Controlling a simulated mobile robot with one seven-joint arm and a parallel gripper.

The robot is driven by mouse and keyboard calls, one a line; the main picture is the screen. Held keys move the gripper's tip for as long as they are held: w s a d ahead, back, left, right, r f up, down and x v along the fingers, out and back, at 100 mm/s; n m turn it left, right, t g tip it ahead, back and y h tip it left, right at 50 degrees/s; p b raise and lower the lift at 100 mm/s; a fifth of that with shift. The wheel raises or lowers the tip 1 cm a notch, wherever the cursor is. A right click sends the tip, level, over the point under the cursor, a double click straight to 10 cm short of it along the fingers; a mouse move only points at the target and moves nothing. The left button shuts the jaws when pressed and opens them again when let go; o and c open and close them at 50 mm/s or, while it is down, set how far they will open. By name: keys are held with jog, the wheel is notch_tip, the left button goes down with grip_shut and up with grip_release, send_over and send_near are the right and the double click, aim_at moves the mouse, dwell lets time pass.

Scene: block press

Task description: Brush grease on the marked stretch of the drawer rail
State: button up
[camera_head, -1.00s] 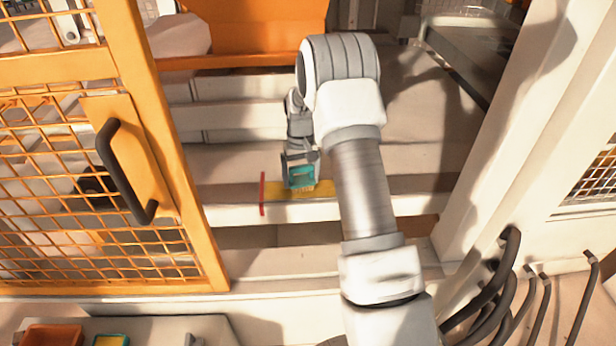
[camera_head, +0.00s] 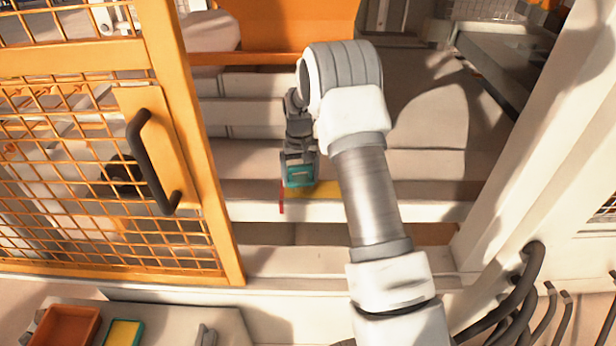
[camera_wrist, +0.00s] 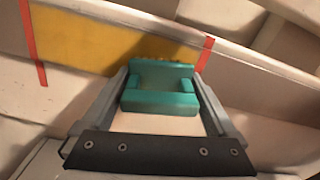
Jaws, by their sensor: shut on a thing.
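My gripper (camera_head: 299,163) is shut on a teal brush (camera_head: 300,178), which also shows between the fingers in the wrist view (camera_wrist: 158,98). The drawer rail (camera_head: 400,210) runs across the opening. Its marked stretch is yellow (camera_head: 325,189), with a red line (camera_head: 281,197) at its left end in the head view; my arm hides the other end. The wrist view shows the yellow stretch (camera_wrist: 95,42) between two red lines, left (camera_wrist: 33,45) and right (camera_wrist: 206,52). The brush is at the yellow stretch, close to one red line. Bristle contact cannot be told.
An orange mesh door (camera_head: 190,130) with a black handle (camera_head: 150,160) stands left of the brush. A pale post (camera_head: 530,130) and black hoses (camera_head: 515,300) are at the right. An orange tray (camera_head: 68,327) and a yellow-and-teal pad (camera_head: 123,332) lie at the front left.

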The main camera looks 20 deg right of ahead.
jog(key=shift+w+a, duration=0.25)
jog(key=shift+a, duration=0.5)
jog(key=shift+w+a, duration=0.25)
jog(key=shift+a, duration=0.55)
jog(key=shift+w+a, duration=0.25)
jog(key=shift+a, duration=0.5)
jog(key=shift+r, duration=0.15)
jog(key=shift+r+p, duration=1.85)
jog(key=shift+r, duration=1.05)
jog(key=shift+r, duration=0.1)
jog(key=shift+r+p, duration=0.9)
jog(key=shift+r, duration=0.5)
